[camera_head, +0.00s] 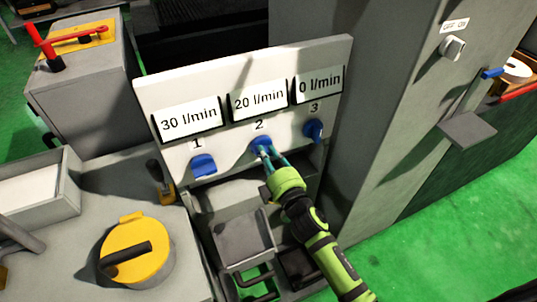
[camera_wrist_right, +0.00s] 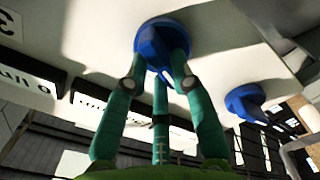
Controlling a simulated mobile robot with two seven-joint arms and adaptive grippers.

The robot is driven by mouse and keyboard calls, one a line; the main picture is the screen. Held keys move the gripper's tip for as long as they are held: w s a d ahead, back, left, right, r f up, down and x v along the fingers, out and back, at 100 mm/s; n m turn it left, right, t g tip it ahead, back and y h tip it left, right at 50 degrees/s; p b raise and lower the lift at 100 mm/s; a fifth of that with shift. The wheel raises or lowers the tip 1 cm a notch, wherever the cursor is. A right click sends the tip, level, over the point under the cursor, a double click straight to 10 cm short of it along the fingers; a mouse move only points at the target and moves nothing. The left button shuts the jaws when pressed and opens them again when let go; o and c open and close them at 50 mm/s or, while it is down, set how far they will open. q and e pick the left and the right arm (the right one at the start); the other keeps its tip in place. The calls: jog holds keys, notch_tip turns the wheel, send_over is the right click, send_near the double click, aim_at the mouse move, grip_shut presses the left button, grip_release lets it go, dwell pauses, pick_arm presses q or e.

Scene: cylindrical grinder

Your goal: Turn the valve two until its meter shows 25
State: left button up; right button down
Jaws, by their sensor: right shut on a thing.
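A white panel (camera_head: 243,67) carries three meters and three blue valve knobs below them. The middle meter (camera_head: 260,101), above the number 2, reads 20 l/min. Valve two (camera_head: 261,145) is the middle blue knob, partly hidden by my fingers. My right gripper (camera_head: 268,155) is shut on valve two. In the right wrist view its green fingers (camera_wrist_right: 158,75) close around the blue knob (camera_wrist_right: 158,42) against the white panel. My left gripper is not in view.
Valve one (camera_head: 203,165) is to the left under a meter reading 30 l/min. Valve three (camera_head: 313,130) is close on the right under a meter reading 0 l/min. A yellow round cover (camera_head: 137,247) with a black handle sits at the lower left. A grey cabinet stands on the right.

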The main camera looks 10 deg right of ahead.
jog(key=shift+n, duration=1.1)
jog(key=c, duration=1)
grip_release()
jog(key=shift+c, duration=0.2)
jog(key=s+d, duration=0.2)
jog(key=s, duration=0.9)
jog(key=shift+s, duration=0.4)
jog(key=shift+d+f, duration=0.1)
